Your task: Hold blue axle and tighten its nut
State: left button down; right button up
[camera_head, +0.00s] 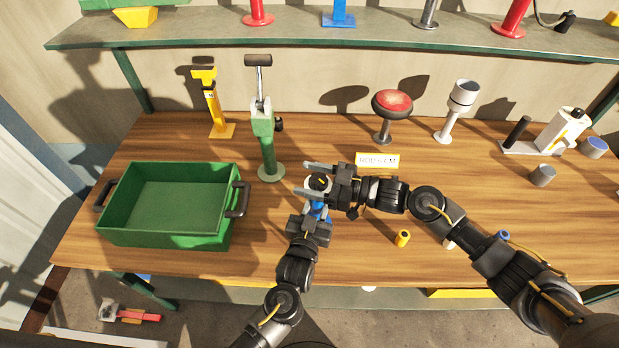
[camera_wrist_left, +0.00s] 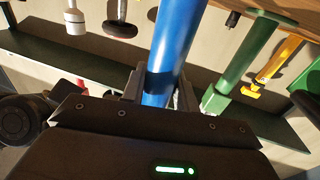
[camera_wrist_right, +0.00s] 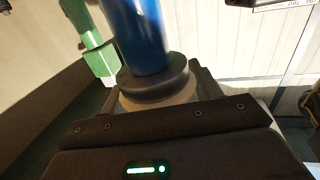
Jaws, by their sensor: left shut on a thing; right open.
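The blue axle (camera_head: 319,212) stands upright on the table near the middle, mostly hidden by my grippers. It is a blue shaft in the left wrist view (camera_wrist_left: 172,48) and the right wrist view (camera_wrist_right: 137,38). My left gripper (camera_head: 315,221) is shut on the shaft. A dark, round nut with a pale part beside it (camera_wrist_right: 157,88) sits at the axle's end. The nut also shows in the head view (camera_head: 319,182). My right gripper (camera_head: 309,180) is open, with its fingers on either side of the nut. I cannot tell if they touch it.
A green tray (camera_head: 106,208) stands left and a green axle stand (camera_head: 265,150) just behind my grippers. Behind are a yellow stand (camera_head: 214,112), a red-topped stand (camera_head: 392,103) and a white stand (camera_head: 455,112). A small yellow cylinder (camera_head: 402,238) lies near my right arm.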

jog(key=shift+d, duration=0.15)
jog(key=v, duration=1.1)
jog(key=shift+d, duration=0.4)
jog(key=shift+s, duration=0.1)
jog(key=v, duration=1.2)
jog(key=x, duration=2.3)
jog(key=shift+a+f, duration=0.1)
jog(key=shift+a, duration=0.3)
